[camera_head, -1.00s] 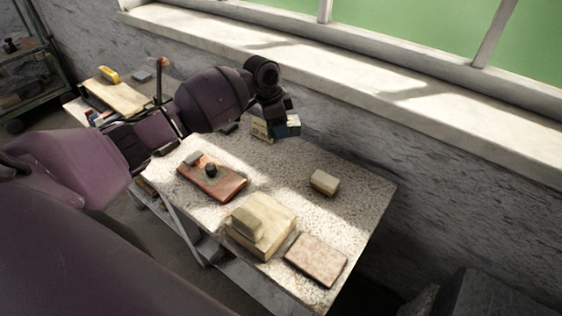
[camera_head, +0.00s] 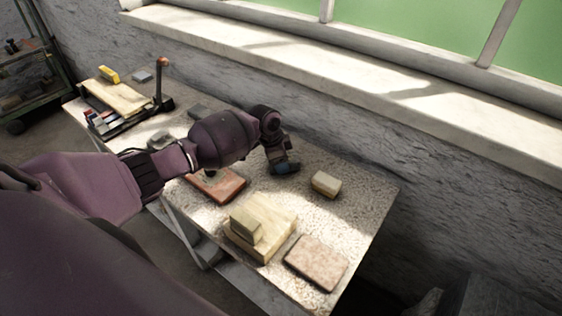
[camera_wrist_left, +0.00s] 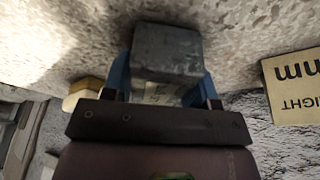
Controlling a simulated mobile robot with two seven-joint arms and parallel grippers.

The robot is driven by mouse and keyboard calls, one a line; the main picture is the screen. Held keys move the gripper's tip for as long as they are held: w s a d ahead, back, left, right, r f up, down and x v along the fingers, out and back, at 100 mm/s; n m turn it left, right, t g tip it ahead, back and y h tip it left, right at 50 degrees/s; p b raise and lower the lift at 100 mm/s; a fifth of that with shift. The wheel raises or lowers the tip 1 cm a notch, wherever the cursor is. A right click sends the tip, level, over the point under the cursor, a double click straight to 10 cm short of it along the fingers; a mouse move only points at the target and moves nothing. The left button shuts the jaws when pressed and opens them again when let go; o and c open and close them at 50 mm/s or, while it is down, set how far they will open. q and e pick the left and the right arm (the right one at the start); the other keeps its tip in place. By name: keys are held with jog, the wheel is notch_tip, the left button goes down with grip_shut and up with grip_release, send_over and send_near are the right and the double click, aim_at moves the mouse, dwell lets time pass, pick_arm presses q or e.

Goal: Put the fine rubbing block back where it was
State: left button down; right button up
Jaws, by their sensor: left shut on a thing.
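My left gripper (camera_head: 284,168) is over the speckled table top (camera_head: 342,217), between the red-brown slab and a small tan block. In the left wrist view its blue fingers (camera_wrist_left: 167,80) are shut on a grey, box-shaped block, the fine rubbing block (camera_wrist_left: 167,52). The block is close to the table surface; I cannot tell whether it touches. In the head view the gripper and wrist mostly hide it. My right gripper is not in view.
The tan block (camera_head: 326,184) stands just right of the gripper. A wooden block (camera_head: 262,215) with a smaller block, and a pinkish slab (camera_head: 316,262), lie nearer. The red-brown slab (camera_head: 222,188) is partly under my arm.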

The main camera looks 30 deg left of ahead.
pick_arm(q)
jog(key=shift+f, duration=0.25)
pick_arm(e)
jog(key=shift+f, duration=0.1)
pick_arm(q)
jog(key=shift+c, duration=2.1)
grip_release()
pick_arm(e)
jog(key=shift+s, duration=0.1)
pick_arm(q)
jog(key=p+v, duration=0.1)
jog(key=v, duration=0.9)
jog(key=shift+a+r+p, duration=0.1)
jog(key=shift+r+p, duration=0.2)
jog(key=shift+r, duration=0.05)
jog(key=shift+v, duration=0.75)
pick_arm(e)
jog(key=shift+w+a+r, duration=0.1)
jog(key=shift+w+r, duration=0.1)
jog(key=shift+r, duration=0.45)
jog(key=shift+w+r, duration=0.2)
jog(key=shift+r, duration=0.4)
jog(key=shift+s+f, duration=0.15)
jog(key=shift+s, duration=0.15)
